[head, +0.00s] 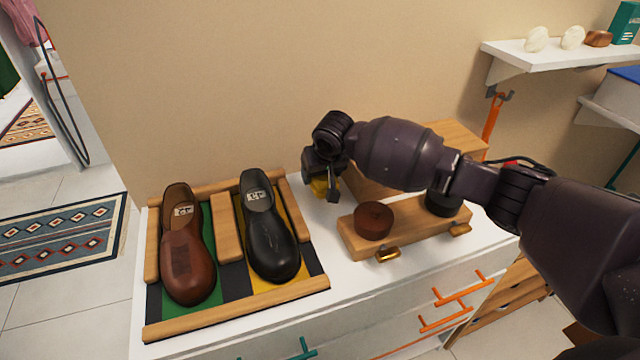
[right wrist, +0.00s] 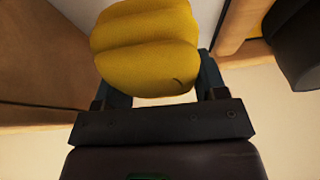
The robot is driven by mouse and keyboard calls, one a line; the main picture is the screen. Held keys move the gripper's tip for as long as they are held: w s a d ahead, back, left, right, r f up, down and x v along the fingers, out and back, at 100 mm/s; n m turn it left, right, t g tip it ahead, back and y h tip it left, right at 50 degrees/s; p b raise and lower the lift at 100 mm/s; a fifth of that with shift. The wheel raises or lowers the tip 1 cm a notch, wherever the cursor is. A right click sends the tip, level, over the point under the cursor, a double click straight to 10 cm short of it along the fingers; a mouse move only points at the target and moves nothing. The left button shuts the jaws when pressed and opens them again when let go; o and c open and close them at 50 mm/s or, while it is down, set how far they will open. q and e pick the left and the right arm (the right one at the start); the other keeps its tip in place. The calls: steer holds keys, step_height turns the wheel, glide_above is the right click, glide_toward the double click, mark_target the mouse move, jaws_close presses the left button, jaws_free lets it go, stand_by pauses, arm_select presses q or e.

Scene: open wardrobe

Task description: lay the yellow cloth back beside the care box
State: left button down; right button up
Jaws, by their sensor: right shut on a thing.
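The yellow cloth (right wrist: 147,45) is a folded, rounded bundle between the fingers of my right gripper (right wrist: 153,90) in the right wrist view. In the head view the right gripper (head: 325,187) points down between the shoe tray and the wooden care box (head: 375,183), with a little of the cloth (head: 319,187) showing under it. The gripper is shut on the cloth. My arm hides much of the care box. I cannot tell whether the cloth touches the white top (head: 345,285). My left gripper is not in view.
A wooden tray (head: 232,300) with a brown shoe (head: 187,255) and a black shoe (head: 268,235) stands on the left. A wooden stand (head: 410,232) with a brown round tin (head: 373,221) and a black one (head: 443,203) is in front of the box. A wall shelf (head: 560,56) is at upper right.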

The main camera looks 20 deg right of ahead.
step_height(320, 180, down, 3)
steer(key=shift+f, duration=0.2)
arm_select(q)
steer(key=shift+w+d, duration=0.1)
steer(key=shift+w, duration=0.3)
arm_select(e)
steer(key=o, duration=0.9)
steer(key=shift+c, duration=0.2)
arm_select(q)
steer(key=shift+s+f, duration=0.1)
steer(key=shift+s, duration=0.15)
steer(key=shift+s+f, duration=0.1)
